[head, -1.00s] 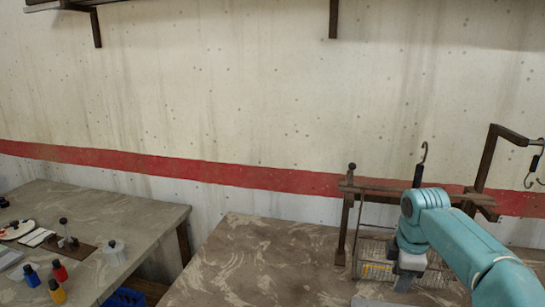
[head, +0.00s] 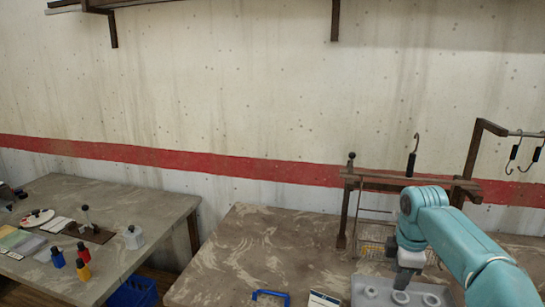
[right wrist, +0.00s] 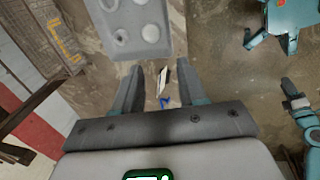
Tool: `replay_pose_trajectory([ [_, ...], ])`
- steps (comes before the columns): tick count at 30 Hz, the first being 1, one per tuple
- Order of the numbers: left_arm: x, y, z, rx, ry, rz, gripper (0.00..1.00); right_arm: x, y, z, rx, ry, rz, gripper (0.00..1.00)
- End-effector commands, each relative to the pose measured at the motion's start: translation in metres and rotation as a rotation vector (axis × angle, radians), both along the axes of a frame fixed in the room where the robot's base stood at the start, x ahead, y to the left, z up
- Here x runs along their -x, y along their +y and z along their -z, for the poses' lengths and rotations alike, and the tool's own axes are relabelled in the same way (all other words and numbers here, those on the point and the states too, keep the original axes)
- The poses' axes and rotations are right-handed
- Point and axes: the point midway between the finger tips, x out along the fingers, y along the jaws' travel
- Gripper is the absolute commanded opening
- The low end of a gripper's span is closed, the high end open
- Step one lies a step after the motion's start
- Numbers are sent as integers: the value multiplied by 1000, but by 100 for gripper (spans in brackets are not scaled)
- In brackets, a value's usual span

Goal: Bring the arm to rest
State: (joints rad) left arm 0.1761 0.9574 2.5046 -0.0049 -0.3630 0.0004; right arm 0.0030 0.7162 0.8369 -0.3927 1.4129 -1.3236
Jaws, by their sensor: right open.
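My right arm, teal, reaches in from the right in the head view. Its gripper (head: 406,275) points down over the near table, beside a grey tray with round cups (head: 365,284). In the right wrist view the two dark fingers (right wrist: 157,82) are spread apart with nothing between them. The grey tray (right wrist: 137,42) lies ahead of them, below the fingertips. A small blue thing (right wrist: 166,101) and a pale card (right wrist: 162,78) show in the gap, farther down. My left gripper is not in the head view.
A wooden rack rail (head: 375,185) with a dark hook (head: 412,160) stands behind the arm. A wire basket (head: 372,249) is beneath it. A blue handle (head: 270,294) lies at the near edge. Bottles (head: 83,253) stand on the left table. The near table's left part is bare.

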Motion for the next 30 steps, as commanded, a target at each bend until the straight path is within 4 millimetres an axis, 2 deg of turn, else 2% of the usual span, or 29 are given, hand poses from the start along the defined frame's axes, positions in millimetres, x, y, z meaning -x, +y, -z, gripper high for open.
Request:
replay_pose_trajectory([
  [11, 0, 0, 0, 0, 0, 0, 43, -9, 22, 63, -67, 11, 79, 41],
  [17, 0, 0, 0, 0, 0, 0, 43, -4, 41, 111, -126, 24, 157, 41],
  [23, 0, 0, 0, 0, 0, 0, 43, 20, 74, 186, -228, 61, 307, 41],
  [26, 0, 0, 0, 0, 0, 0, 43, 40, 91, 221, -280, 84, 402, 41],
  [30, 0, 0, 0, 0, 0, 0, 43, 75, 113, 266, -348, 125, 548, 41],
])
